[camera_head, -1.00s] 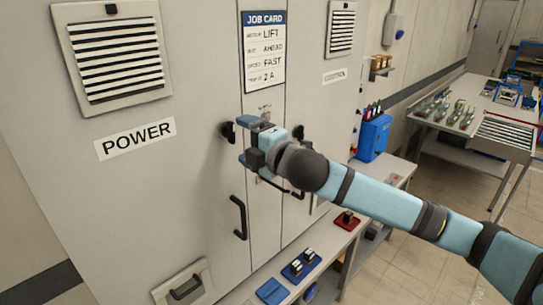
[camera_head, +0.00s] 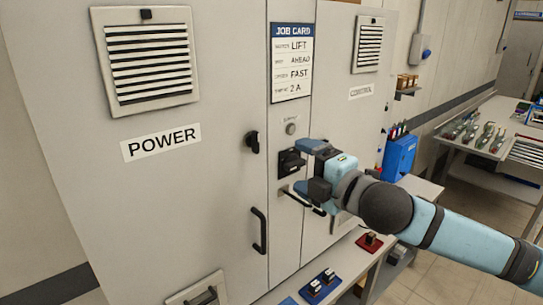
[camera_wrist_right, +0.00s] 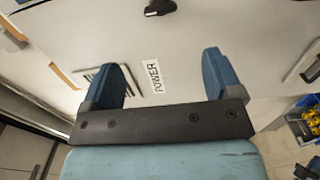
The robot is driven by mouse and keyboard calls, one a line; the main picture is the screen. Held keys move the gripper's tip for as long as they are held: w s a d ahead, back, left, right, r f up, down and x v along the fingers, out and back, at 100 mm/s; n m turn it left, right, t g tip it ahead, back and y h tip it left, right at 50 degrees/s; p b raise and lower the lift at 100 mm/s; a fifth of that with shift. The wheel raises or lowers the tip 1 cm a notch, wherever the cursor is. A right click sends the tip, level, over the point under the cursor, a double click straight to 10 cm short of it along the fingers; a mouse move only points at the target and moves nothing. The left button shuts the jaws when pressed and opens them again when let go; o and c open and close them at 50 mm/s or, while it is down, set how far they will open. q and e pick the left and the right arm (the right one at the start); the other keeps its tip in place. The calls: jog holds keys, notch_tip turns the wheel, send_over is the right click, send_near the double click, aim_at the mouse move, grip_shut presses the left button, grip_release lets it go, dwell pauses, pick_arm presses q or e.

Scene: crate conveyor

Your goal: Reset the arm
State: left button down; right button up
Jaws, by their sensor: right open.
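My right gripper (camera_head: 303,168) is in front of the grey cabinet's middle strip, beside a black switch (camera_head: 291,160). Whether it touches the switch, I cannot tell. In the right wrist view my right gripper (camera_wrist_right: 163,85) shows two blue fingers wide apart with nothing between them. The POWER label (camera_wrist_right: 154,76) shows beyond them, and a black handle (camera_wrist_right: 160,7) is at the top. My right arm reaches in from the lower right in the head view. My left gripper is not in view.
The cabinet's POWER door (camera_head: 200,225) has a black turn handle (camera_head: 252,141) and a bar handle (camera_head: 259,231). A job card (camera_head: 291,62) hangs above the switch. A blue bin (camera_head: 399,157) and a table with parts (camera_head: 500,115) stand to the right.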

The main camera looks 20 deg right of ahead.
jog(key=s+a+f+m+g, duration=0.15)
jog(key=f+m, duration=0.25)
jog(key=f, duration=0.8)
jog(key=s+a+f+m+g, duration=0.15)
jog(key=f+m, duration=0.35)
jog(key=f, duration=0.7)
jog(key=s+f+m+g+h, duration=0.1)
jog(key=s+f+m, duration=0.4)
jog(key=s+f, duration=0.4)
jog(key=s+a+f+m+g+h, duration=0.1)
jog(key=s+f+m+g+h, duration=0.1)
jog(key=s+f+m, duration=0.3)
jog(key=s+f, duration=0.4)
jog(key=f, duration=0.7)
jog(key=shift+s, duration=0.25)
jog(key=shift+a, duration=0.1)
